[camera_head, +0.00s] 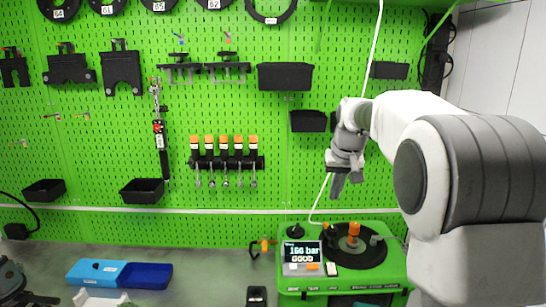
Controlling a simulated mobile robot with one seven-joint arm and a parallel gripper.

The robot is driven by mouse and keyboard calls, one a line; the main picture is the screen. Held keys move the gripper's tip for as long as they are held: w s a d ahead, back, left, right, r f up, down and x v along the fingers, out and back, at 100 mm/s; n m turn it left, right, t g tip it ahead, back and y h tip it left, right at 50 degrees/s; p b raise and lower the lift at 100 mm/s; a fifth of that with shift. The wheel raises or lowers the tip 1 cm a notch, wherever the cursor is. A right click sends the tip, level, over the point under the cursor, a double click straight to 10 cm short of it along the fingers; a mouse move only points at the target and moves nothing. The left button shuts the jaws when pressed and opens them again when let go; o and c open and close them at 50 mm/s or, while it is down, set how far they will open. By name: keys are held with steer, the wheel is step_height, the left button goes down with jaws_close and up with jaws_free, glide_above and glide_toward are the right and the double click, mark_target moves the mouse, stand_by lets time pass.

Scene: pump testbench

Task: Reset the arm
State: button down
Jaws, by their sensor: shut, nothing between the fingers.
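My arm (466,170) reaches in from the right, in white and grey. My gripper (336,187) hangs in front of the green pegboard, above the green pump testbench (370,292). Its fingers are shut and hold nothing, and they are clear of the bench. The bench carries a display (302,254) that reads 166 bar and GOOD. A black round plate (358,250) with an orange-topped part (353,232) sits on the bench top.
A blue tray (146,276) and a black item (257,297) lie on the grey table (205,262). Orange-handled tools (224,160) and black bins (285,77) hang on the pegboard (228,112). A white hose (373,45) runs down behind my gripper. The table between tray and bench is mostly free.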

steer(key=s+a+t+b, duration=0.1)
steer(key=s+a+b, duration=0.15)
steer(key=s, duration=2.45)
steer(key=s+f+b, duration=0.1)
steer(key=s+f, duration=0.6)
steer(key=s, duration=0.2)
steer(key=shift+d+n, duration=0.3)
steer(key=shift+d, duration=0.1)
